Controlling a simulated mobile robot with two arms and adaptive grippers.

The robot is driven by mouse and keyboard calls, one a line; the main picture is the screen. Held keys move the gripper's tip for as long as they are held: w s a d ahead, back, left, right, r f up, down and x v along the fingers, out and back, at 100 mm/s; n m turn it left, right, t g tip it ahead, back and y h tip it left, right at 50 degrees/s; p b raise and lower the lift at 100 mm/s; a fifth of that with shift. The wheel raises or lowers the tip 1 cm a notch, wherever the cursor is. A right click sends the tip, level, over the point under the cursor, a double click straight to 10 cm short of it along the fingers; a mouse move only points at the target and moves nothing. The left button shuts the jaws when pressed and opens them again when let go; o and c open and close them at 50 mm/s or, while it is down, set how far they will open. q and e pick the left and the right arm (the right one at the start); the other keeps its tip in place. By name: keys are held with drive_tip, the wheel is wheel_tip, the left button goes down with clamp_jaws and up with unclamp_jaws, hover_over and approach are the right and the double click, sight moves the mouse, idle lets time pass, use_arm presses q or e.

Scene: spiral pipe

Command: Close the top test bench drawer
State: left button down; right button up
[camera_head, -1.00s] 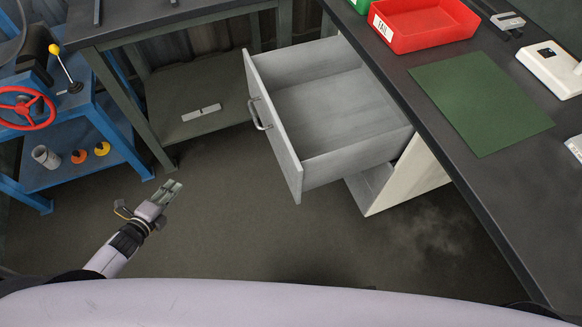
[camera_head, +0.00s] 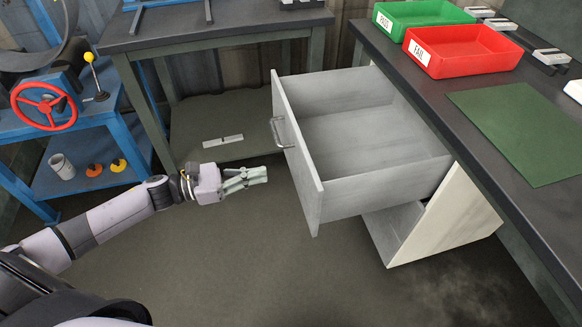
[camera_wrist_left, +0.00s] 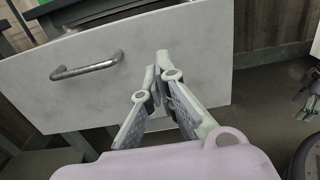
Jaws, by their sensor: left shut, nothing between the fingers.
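The top drawer (camera_head: 360,140) of the test bench is pulled well out and empty inside. Its grey front panel (camera_head: 298,165) faces left and carries a metal bar handle (camera_head: 280,132). My left gripper (camera_head: 266,174) is shut and empty, to the left of the front panel and a little below the handle. In the left wrist view the gripper (camera_wrist_left: 158,62) points at the drawer front (camera_wrist_left: 130,65), right of the handle (camera_wrist_left: 88,66). I cannot tell whether the fingertips touch the panel.
The dark bench top (camera_head: 430,100) holds a red FAIL tray (camera_head: 465,50), a green PASS tray (camera_head: 425,14) and a green mat (camera_head: 530,130). A grey table (camera_head: 215,38) stands behind my left arm. A blue cart (camera_head: 90,180) with a red wheel stands at left. The floor in front is clear.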

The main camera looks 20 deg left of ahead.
sight(302, 166)
use_arm(q)
drive_tip(key=x, duration=0.7)
drive_tip(key=shift+w, duration=0.1)
drive_tip(key=shift+w+d, duration=0.3)
drive_tip(key=shift+d, duration=0.2)
use_arm(e)
drive_tip(key=shift+s+d+f, duration=0.15)
drive_tip(key=shift+s+f, duration=0.3)
drive_tip(key=shift+f, duration=0.35)
